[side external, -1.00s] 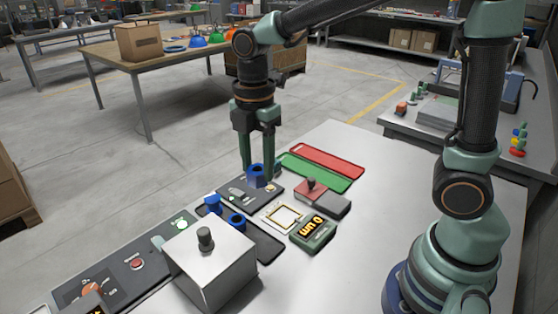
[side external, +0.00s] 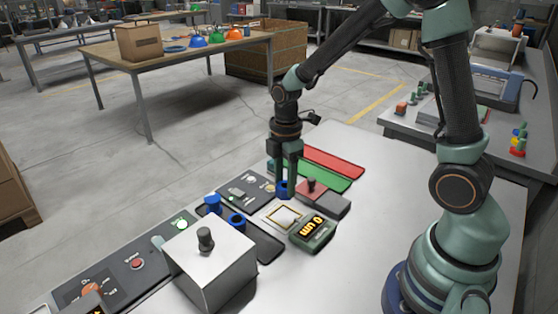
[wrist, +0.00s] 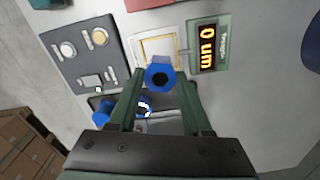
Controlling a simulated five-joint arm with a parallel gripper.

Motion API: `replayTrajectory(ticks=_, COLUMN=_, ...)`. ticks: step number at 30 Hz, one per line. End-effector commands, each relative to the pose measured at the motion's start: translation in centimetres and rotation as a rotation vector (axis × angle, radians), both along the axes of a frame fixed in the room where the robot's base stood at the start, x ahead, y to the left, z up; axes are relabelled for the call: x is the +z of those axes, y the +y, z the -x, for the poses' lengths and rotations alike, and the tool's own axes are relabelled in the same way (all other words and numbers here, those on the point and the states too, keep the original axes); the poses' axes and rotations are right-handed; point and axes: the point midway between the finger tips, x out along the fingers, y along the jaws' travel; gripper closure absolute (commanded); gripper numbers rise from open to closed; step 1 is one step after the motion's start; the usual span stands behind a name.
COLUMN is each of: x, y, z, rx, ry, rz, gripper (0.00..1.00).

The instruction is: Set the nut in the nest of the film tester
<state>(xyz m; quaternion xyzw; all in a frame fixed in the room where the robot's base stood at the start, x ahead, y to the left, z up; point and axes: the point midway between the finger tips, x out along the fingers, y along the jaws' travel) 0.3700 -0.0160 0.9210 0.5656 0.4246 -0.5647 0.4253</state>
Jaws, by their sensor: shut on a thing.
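A blue nut (side external: 282,189) is held between the fingertips of my gripper (side external: 287,182), upright and above the bench, behind the nest in the side view. The nut partly covers the nest's near edge (wrist: 143,54) in the wrist view.
A white box with a knob (side external: 212,260) is in front. A grey panel (side external: 240,190) lies left, a red-topped block (side external: 312,188) right, green and red mats (side external: 325,174) behind.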

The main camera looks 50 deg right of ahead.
Motion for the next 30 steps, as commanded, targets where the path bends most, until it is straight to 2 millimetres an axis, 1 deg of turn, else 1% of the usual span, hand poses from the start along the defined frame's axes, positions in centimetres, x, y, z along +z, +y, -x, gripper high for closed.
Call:
replayTrajectory(ticks=9, x=-2.9, y=0.0, z=0.1, rx=0.002, ry=0.004, rz=0.000, gripper=1.00)
replayTrajectory(ticks=15, x=-4.3, y=0.1, z=0.0, rx=0.002, ry=0.002, rz=0.000, gripper=1.00)
replayTrajectory(ticks=21, x=-5.1, y=0.1, z=0.0, rx=0.002, ry=0.000, rz=0.000, gripper=1.00)
replayTrajectory(ticks=30, x=-5.2, y=0.1, z=0.0, rx=0.002, ry=0.000, rz=0.000, gripper=1.00)
